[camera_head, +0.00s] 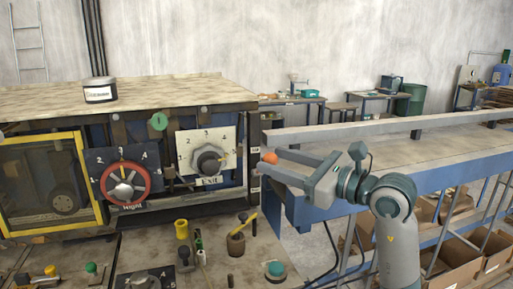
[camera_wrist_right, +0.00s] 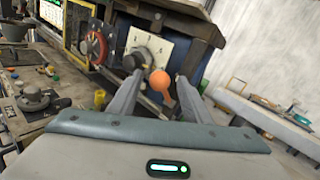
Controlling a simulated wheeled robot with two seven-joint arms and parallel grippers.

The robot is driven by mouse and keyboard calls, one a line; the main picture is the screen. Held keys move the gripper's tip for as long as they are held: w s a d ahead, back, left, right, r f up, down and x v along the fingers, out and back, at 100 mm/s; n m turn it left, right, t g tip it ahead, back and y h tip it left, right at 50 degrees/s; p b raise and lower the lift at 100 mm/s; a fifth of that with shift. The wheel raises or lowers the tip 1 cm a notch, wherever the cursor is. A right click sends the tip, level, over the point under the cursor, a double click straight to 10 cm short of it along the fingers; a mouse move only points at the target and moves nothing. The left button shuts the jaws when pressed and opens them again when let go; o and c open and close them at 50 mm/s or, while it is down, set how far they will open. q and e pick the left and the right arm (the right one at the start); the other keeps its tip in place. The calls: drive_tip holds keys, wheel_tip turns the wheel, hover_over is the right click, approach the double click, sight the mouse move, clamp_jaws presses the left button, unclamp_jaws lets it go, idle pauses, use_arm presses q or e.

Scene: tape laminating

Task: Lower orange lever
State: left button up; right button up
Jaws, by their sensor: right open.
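The orange lever shows as a round orange knob (camera_head: 270,158) at the right end of the machine front in the head view. In the right wrist view the orange knob (camera_wrist_right: 160,80) sits on a short orange stem. My right gripper (camera_head: 269,160) is open, its two fingers reaching left toward the machine. In the right wrist view the knob appears between the fingertips of the right gripper (camera_wrist_right: 161,82), with gaps on both sides. I cannot tell how deep the knob is between the fingers. My left gripper is in no view.
A red dial (camera_head: 126,184) and a grey knob on a white plate (camera_head: 208,160) are on the machine front, left of the lever. A black tape roll (camera_head: 100,91) stands on the machine's top (camera_head: 150,95). A long blue-framed bench (camera_head: 430,155) extends right, behind my right arm.

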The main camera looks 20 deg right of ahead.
drive_tip(key=p+x, duration=0.2)
drive_tip(key=x, duration=0.4)
drive_tip(key=shift+w+a, duration=0.15)
clamp_jaws()
